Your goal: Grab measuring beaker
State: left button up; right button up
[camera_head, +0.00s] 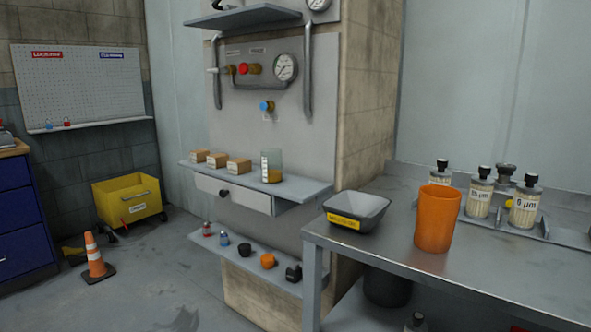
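A clear measuring beaker (271,166) with white graduation marks and some orange-brown content at the bottom stands upright near the right end of a grey wall shelf (300,188). Three small tan boxes stand in a row to its left, the nearest box (239,166) a short gap away. Neither of my grippers shows in the head view.
A steel table (385,258) at the right bears a dark tray (357,210), an orange cup (437,218) and several labelled bottles. A lower shelf (246,262) holds small parts. A yellow bin (128,198) and orange cone (94,256) stand left; the floor between is mostly clear.

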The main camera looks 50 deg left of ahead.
aim_at(271, 158)
jog(key=k+j, duration=0.2)
jog(key=j, duration=0.2)
jog(key=k+j, duration=0.25)
jog(key=j, duration=0.2)
jog(key=k+j, duration=0.2)
jog(key=j, duration=0.2)
